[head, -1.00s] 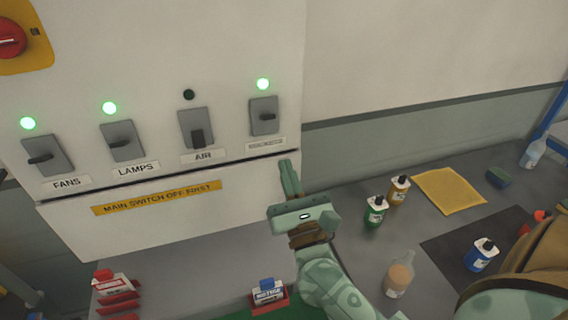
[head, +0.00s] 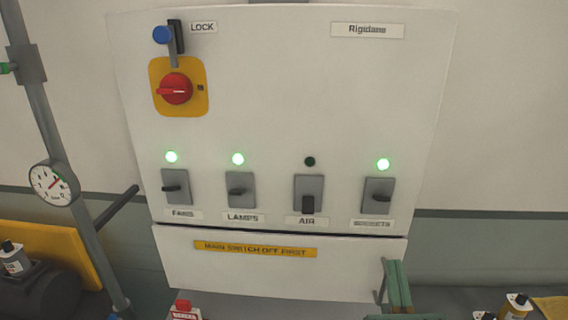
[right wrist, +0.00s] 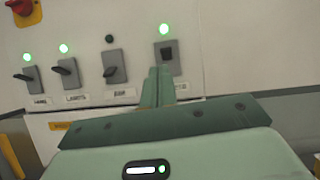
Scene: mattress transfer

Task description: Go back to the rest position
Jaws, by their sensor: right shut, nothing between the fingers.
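My right gripper (head: 391,266) is low at the right in the head view, below the SOCKETS switch (head: 377,195). It is shut and empty, with its fingers pointing up. In the right wrist view, the closed fingers (right wrist: 157,82) show in front of the panel, just below the SOCKETS switch. The white electrical panel (head: 275,100) carries the FANS switch (head: 175,187), LAMPS switch (head: 240,190) and AIR switch (head: 308,192). The AIR handle points down and its lamp (head: 310,161) is dark. My left gripper is not in view.
A red rotary switch (head: 175,88) sits on a yellow plate, below a blue-ended lock (head: 162,35). A pipe with a gauge (head: 54,183) stands at the left. Bottles (head: 516,306) stand on the bench at the lower right.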

